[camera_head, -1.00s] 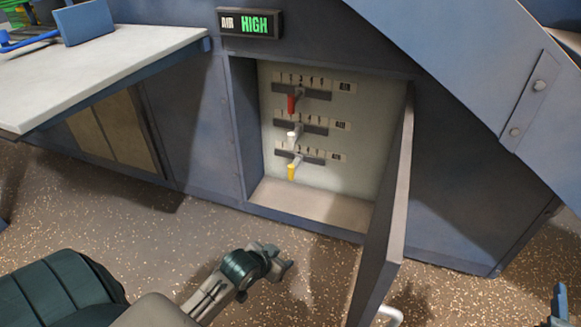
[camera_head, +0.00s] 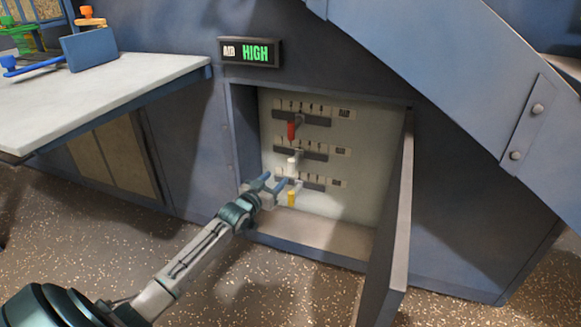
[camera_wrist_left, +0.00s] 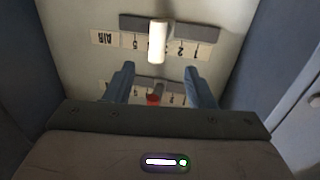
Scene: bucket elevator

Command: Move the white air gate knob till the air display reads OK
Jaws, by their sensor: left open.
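The white air gate knob (camera_head: 293,163) is the middle of three sliding knobs in the open cabinet. The air display (camera_head: 250,52) above reads HIGH in green. My left gripper (camera_head: 281,183) is open and empty at the cabinet opening, just below the white knob in the head view. In the left wrist view, which looks upside down, the white knob (camera_wrist_left: 158,42) stands beside an AIR label, lined up with the gap between my left gripper's fingertips (camera_wrist_left: 159,72). It appears just beyond them; contact cannot be told. My right gripper is out of view.
A red knob (camera_head: 292,131) is above the white one and a yellow knob (camera_head: 291,199) below, close to my left gripper. The cabinet door (camera_head: 390,220) stands open on the right. A table (camera_head: 110,90) juts out at upper left.

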